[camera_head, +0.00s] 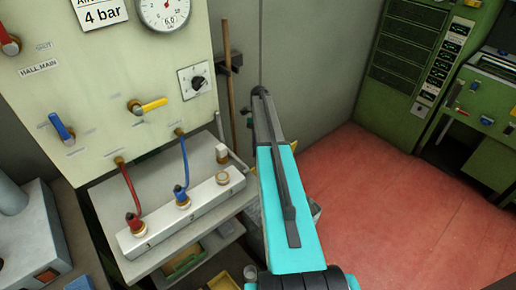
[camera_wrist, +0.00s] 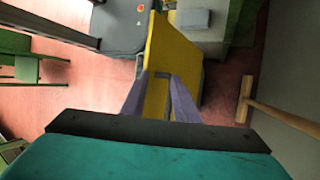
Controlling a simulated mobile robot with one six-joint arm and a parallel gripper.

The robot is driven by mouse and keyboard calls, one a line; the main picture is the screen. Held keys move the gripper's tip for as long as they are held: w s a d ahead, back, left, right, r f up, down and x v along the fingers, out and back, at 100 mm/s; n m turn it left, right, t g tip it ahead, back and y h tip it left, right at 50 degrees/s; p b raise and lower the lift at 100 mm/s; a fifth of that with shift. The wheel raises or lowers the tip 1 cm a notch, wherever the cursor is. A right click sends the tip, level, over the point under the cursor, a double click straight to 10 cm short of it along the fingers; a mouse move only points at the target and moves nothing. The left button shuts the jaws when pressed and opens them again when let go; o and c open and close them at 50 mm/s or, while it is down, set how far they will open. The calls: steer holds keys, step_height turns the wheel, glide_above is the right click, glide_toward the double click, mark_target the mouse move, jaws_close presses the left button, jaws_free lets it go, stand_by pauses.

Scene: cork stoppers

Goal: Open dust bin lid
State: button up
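My gripper (camera_wrist: 161,78) shows in the wrist view, its two purple-grey fingers apart. I cannot tell whether the fingers touch either one, or whether the yellow panel is part of the dust bin. No dust bin lid can be made out for certain. In the head view my teal and grey arm reaches away from me and hides what is behind it; the fingers do not show there.
A dark grey case (camera_wrist: 125,27) with an orange sticker stands at the wrist view's top. A green chair (camera_wrist: 30,62) is at left and a wooden-headed broom (camera_wrist: 245,98) at right. In the head view, a valve panel (camera_head: 90,100) is at left; red floor (camera_head: 380,215) is open at right.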

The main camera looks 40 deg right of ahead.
steer(key=s+a, duration=0.5)
steer(key=s, duration=0.3)
steer(key=shift+s+r+b, duration=0.2)
steer(key=shift+r+b, duration=0.1)
steer(key=shift+r, duration=0.15)
steer(key=shift+a, duration=0.1)
steer(key=c, duration=0.6)
steer(key=shift+w+f, duration=0.1)
steer(key=shift+w, duration=0.05)
jaws_close()
steer(key=d+r+n+t+h+b, duration=0.1)
steer(key=d+r+t+h+b, duration=0.3)
steer(key=d+r+t+b, duration=0.3)
steer(key=shift+s+d+r+t+h+b, duration=0.15)
steer(key=shift+s+d+t+h+b, duration=0.15)
steer(key=shift+d+t+b, duration=0.55)
